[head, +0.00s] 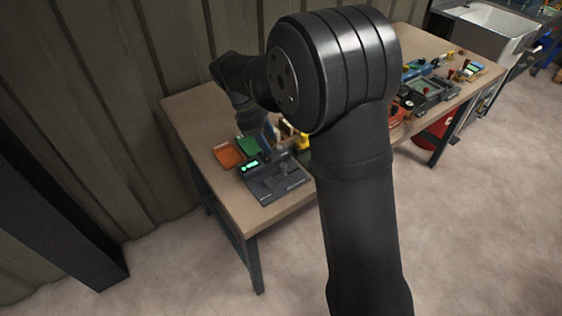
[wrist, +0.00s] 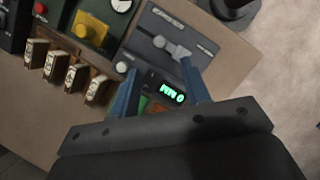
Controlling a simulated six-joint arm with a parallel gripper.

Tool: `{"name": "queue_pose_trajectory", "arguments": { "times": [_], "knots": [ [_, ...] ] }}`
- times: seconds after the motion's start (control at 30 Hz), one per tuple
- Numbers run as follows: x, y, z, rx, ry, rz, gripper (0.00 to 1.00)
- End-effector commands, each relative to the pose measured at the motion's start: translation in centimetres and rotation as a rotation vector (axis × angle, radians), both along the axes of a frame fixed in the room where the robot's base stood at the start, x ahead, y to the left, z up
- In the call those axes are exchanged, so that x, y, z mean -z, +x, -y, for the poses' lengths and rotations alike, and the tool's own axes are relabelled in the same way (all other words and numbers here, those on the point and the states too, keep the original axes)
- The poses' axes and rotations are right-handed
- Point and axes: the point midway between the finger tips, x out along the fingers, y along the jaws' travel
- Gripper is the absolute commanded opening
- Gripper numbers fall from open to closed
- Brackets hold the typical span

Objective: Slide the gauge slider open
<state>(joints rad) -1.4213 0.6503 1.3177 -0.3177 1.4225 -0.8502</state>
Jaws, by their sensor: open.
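The gauge panel is a dark grey unit on the bench. In the wrist view its upper face (wrist: 200,42) carries a pale label, a light grey round knob (wrist: 160,41) and a grey bar-shaped piece (wrist: 179,52) beside it; I cannot tell which part is the slider or how far it has travelled. A lit green display (wrist: 172,95) shows between my fingers. In the head view the panel (head: 285,184) sits near the bench's front edge. My gripper (wrist: 159,66) is open above the panel, its two blue fingers apart. The right fingertip overlaps the bar in the picture; contact is unclear.
An orange tray (head: 228,155) and a green tray (head: 248,146) lie beside the panel. More equipment (head: 428,88) crowds the bench's far right end.

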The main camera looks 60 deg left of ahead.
Motion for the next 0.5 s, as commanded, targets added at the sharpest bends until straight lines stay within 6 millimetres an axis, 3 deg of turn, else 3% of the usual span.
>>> {"name": "queue_pose_trajectory", "arguments": {
  "times": [0.3,0.5],
  "knots": [
    [6.2,1.8,1.9,0.002,-0.002,-0.001,0.43],
    [8.4,2.5,2.5,0.001,0.0,0.0,0.43]
  ]
}}
